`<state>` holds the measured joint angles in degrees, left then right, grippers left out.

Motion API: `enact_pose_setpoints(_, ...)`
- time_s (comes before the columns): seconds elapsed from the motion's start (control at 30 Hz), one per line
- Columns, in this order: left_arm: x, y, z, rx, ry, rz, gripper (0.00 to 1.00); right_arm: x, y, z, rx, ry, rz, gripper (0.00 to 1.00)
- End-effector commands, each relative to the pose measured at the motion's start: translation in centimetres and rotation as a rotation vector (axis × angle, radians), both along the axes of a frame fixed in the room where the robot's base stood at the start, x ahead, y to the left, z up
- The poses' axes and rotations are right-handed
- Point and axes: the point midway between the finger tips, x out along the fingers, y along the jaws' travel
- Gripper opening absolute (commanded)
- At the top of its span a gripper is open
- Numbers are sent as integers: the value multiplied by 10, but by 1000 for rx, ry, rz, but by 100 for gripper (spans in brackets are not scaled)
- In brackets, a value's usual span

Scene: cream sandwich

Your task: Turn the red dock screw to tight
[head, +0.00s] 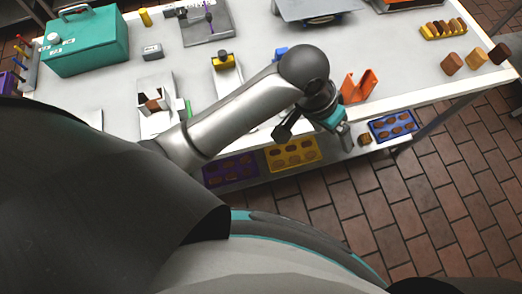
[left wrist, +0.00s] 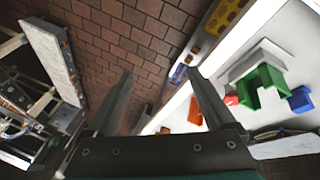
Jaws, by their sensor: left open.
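I cannot make out the red dock screw for certain. A small red part (left wrist: 231,100) shows in the left wrist view beside a green block (left wrist: 262,85); I cannot tell if it is the screw. My left gripper (head: 315,137) is open and empty at the front edge of the table in the head view. In the left wrist view its two fingers (left wrist: 158,75) stand wide apart, with brick floor between them and the red part off to the right. My right gripper is not in view.
A lower shelf carries a purple tray (head: 230,170), a yellow tray (head: 292,153) and a blue tray (head: 393,125). Brick floor lies clear at the right.

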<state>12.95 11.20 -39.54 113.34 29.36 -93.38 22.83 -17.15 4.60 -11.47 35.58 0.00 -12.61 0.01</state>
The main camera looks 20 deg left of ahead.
Motion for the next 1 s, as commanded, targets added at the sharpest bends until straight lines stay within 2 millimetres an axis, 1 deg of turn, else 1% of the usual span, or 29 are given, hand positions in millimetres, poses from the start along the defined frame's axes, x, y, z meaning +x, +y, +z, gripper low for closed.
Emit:
enact_pose_setpoints(0.27,-11,22,-13,-15,-33,68,88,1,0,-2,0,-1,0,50)
enact_pose_setpoints(0.43,-17,41,-23,-4,-54,116,88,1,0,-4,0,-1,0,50)
enact_pose_setpoints(0.63,-27,69,-42,32,-71,175,88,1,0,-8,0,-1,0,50)
enact_pose_setpoints(0.83,-38,99,-67,85,-81,229,88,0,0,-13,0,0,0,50)
enact_pose_setpoints(1.0,-43,115,-87,122,-85,254,88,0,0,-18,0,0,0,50)
